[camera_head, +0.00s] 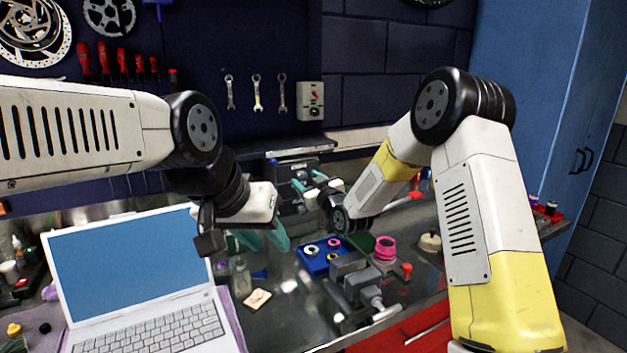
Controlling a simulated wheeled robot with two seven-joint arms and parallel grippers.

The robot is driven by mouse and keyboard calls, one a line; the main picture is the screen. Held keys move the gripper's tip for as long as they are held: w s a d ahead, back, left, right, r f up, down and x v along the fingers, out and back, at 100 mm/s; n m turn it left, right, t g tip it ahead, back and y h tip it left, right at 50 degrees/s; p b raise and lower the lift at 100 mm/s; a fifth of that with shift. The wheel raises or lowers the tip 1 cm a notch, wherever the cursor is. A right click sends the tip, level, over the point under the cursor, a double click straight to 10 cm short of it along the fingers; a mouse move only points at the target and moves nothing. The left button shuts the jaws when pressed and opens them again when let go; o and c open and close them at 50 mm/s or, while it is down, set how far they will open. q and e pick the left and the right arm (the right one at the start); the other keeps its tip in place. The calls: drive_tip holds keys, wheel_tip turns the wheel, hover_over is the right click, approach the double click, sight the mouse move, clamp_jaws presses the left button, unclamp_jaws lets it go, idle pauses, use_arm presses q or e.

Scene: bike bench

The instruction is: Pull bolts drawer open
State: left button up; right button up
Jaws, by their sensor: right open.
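A small dark drawer cabinet (291,171) stands at the back of the bench against the wall. Its drawer fronts are partly hidden by my grippers, and I cannot read which drawer is for bolts or see any drawer pulled out. My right gripper (308,185) is open in front of the cabinet, its teal fingers close to the drawer fronts. I cannot tell whether they touch. My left gripper (260,241) is lower and to the left, over the bench, with its teal fingers apart and nothing seen between them.
An open laptop (130,273) is at the front left. A blue tray (318,262) with rings, a grey vise (357,285) and a pink cup-like part (385,248) crowd the middle. A glass jar (240,277) stands below my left gripper. A red bench drawer (428,328) is at the front.

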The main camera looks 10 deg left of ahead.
drive_tip(key=shift+x, duration=0.75)
clamp_jaws()
idle(0.9)
